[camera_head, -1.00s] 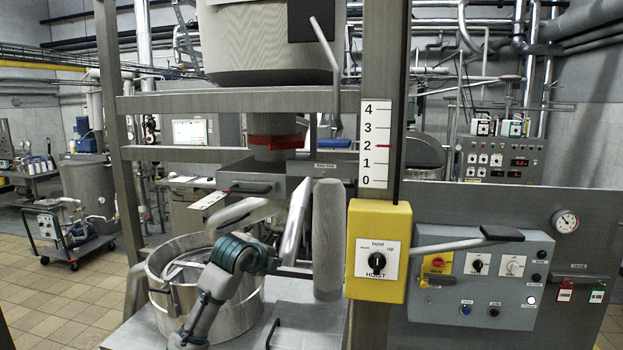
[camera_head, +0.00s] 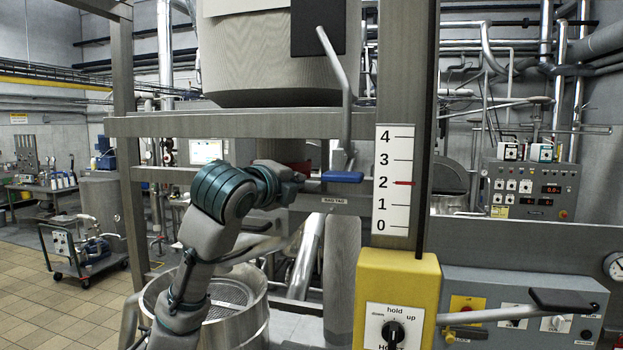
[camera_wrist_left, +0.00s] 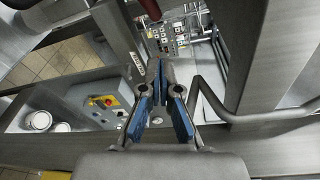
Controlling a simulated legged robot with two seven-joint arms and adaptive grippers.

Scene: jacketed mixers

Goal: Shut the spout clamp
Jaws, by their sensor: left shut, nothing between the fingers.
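The spout under the big bag carries a dark red clamp band (camera_head: 299,167), now mostly hidden behind my left gripper (camera_head: 306,184). My left gripper is shut and empty, near the spout. In the left wrist view its blue-padded fingers (camera_wrist_left: 157,75) meet at the tips. A dark red piece (camera_wrist_left: 150,10) shows beyond them, apart from the fingers. My right gripper is not in view.
A grey frame with a crossbeam (camera_head: 230,125) and a post with a 0–4 scale (camera_head: 394,180) stand close around. The yellow hoist box (camera_head: 398,275) and a black-gripped lever (camera_head: 560,300) are at right. An open steel vessel (camera_head: 240,310) is below.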

